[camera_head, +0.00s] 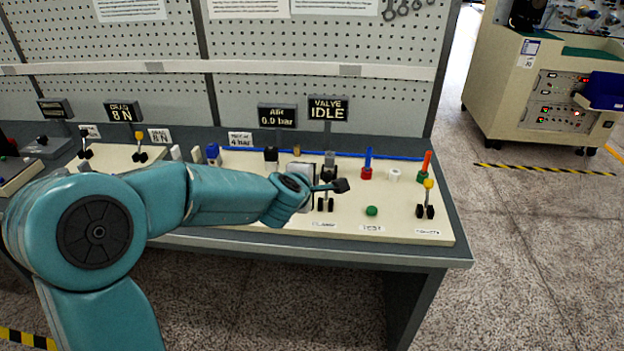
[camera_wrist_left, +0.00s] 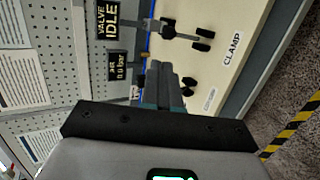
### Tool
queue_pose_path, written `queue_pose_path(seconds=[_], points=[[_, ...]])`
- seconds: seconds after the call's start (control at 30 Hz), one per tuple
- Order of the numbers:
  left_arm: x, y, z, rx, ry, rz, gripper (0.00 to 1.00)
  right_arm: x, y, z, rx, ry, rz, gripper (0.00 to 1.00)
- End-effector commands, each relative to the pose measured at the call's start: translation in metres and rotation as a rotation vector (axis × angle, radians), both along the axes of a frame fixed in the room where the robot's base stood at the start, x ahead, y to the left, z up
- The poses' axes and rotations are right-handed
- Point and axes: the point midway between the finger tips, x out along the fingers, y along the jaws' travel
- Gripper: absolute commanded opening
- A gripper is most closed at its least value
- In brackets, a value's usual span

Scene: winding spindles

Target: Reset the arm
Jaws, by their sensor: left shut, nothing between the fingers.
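My left arm (camera_head: 160,200) reaches in from the left over the cream control board (camera_head: 270,225). Its gripper (camera_head: 340,186) is shut and empty above the middle of the board; in the left wrist view its closed fingers (camera_wrist_left: 165,80) point at the board. A lever with black ends (camera_wrist_left: 185,35) stands beyond the fingertips by the CLAMP label (camera_wrist_left: 232,48). A smaller black-ended fitting (camera_wrist_left: 188,85) is just right of the fingers. Part of the board is hidden behind the gripper. My right gripper is not in view.
Signs read VALVE IDLE (camera_head: 327,109) and AIR 0.0 bar (camera_head: 277,116). A blue-and-red post (camera_head: 367,162), a green button (camera_head: 372,211) and a yellow-topped lever (camera_head: 428,198) stand right of the gripper. A pegboard (camera_head: 300,100) rises behind. A beige cabinet (camera_head: 530,90) stands at far right.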

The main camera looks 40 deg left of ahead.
Motion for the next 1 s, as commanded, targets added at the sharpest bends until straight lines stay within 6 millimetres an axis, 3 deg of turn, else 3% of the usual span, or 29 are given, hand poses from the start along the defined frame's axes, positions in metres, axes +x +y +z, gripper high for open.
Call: queue_pose_path(seconds=[0.37, 0.47, 0.57, 0.67, 0.77, 0.9, 1.0], points=[[0.001, 0.0, 0.0, 0.0, 0.0, -0.001, 0.0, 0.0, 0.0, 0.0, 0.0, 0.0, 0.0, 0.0], [0.004, -0.006, -0.016, -0.007, 0.029, -0.014, 0.0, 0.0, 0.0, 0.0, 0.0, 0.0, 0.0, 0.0], [0.007, -0.025, -0.062, -0.025, 0.118, -0.051, 0.0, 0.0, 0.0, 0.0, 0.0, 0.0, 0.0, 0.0], [-0.003, -0.058, -0.134, -0.023, 0.266, -0.146, 0.0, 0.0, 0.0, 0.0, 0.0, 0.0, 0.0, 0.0], [-0.028, -0.097, -0.206, 0.014, 0.429, -0.301, 0.0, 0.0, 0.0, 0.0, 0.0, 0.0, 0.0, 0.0], [-0.088, -0.154, -0.291, 0.095, 0.639, -0.605, 0.0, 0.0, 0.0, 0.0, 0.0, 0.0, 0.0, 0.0], [-0.144, -0.193, -0.337, 0.154, 0.758, -0.878, 0.0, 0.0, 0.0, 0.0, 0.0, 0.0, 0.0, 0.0]])
